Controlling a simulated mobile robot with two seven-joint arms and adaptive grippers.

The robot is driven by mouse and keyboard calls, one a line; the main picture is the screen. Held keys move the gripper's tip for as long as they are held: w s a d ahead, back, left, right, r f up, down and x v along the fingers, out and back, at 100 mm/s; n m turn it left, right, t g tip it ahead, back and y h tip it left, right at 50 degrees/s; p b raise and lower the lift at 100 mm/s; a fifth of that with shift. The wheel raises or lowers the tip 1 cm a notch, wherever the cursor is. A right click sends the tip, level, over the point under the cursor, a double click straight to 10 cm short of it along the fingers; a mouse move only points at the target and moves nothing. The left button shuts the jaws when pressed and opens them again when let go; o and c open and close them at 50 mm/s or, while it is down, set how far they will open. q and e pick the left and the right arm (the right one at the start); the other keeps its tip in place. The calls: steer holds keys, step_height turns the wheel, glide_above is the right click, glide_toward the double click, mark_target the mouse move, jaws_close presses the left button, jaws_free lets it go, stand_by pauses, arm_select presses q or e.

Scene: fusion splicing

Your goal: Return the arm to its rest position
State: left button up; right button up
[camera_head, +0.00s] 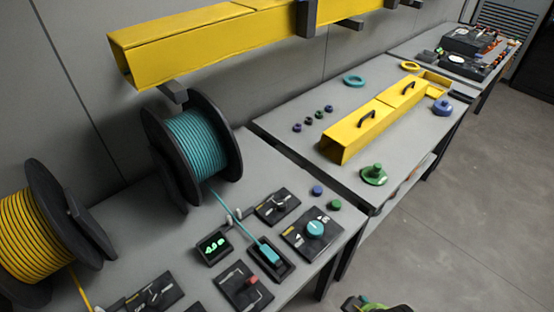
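Neither gripper can be made out in the head view, and no arm reaches over the benches. A small dark piece with green on it shows at the bottom edge, right of the near bench. It is cut off by the frame, and I cannot tell whether it is part of my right arm.
The near bench (127,215) carries a teal cable spool (205,147), a yellow cable spool (35,240) and several black devices. A teal cable runs to a small holder (270,254). Yellow ducting (372,127) lies on the middle bench; more (200,35) hangs above. Floor (440,220) at right is clear.

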steer(key=s+f+g+b, duration=0.1)
steer(key=s+f+b, duration=0.25)
steer(key=f, duration=2.25)
steer(key=s+d+f+g+b, duration=0.1)
steer(key=s+d+f, duration=0.2)
steer(key=s+f, duration=1)
steer(key=shift+s+b, duration=0.35)
steer(key=shift+s, duration=0.7)
